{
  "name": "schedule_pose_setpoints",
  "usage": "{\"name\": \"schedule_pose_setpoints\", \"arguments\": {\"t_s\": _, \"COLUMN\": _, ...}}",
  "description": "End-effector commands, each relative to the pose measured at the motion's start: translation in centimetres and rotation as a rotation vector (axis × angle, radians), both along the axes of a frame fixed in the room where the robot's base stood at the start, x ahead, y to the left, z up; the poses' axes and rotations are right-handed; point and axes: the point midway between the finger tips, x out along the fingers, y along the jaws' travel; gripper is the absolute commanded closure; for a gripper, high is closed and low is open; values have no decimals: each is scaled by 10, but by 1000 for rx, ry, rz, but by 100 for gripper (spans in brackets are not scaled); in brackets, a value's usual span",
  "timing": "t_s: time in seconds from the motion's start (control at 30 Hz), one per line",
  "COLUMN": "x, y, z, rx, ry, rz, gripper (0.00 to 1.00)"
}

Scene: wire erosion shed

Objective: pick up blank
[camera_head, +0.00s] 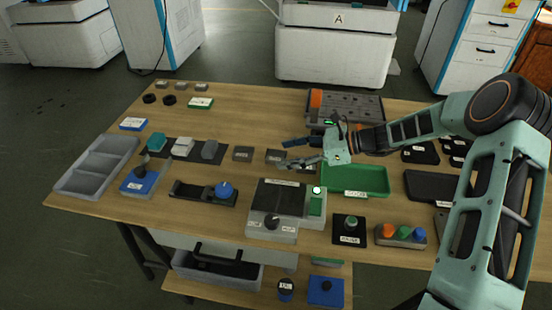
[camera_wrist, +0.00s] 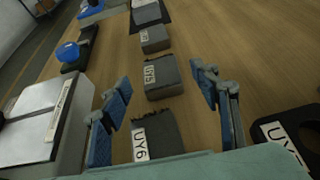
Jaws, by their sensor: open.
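Small dark grey blanks with white labels lie in a row on the wooden table. In the wrist view, the nearest blank (camera_wrist: 160,132) has a label that seems to read UY6. A second blank (camera_wrist: 168,80) lies just beyond it, and a smaller-looking third blank (camera_wrist: 155,38) lies farther off. In the head view, two blanks show left of my gripper, one blank (camera_head: 243,154) fully and another blank (camera_head: 275,156) beside the fingertips. My gripper (camera_head: 285,153) is open and empty above the row; its fingers (camera_wrist: 160,97) stand either side of the row, apart from the blanks.
A green tray (camera_head: 372,180) lies right of my gripper. A grey machine with a dark top (camera_head: 278,196) stands in front. A dark mat (camera_head: 220,151) with grey pieces and a grey divided bin (camera_head: 75,178) are at left.

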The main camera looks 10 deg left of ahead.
Motion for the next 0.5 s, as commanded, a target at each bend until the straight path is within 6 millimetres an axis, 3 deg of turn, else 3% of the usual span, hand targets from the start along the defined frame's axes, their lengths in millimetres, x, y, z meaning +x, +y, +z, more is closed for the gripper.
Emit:
{"name": "schedule_pose_setpoints", "arguments": {"t_s": 0.13, "x": -1, "y": 20, "z": -9, "rx": 1, "ry": 1, "rz": 1, "gripper": 44}}
{"name": "schedule_pose_setpoints", "arguments": {"t_s": 0.37, "x": 0, "y": 23, "z": -10, "rx": -1, "ry": 0, "rz": -1, "gripper": 44}}
{"name": "schedule_pose_setpoints", "arguments": {"t_s": 0.5, "x": 0, "y": 22, "z": -10, "rx": -1, "ry": 0, "rz": 0, "gripper": 57}}
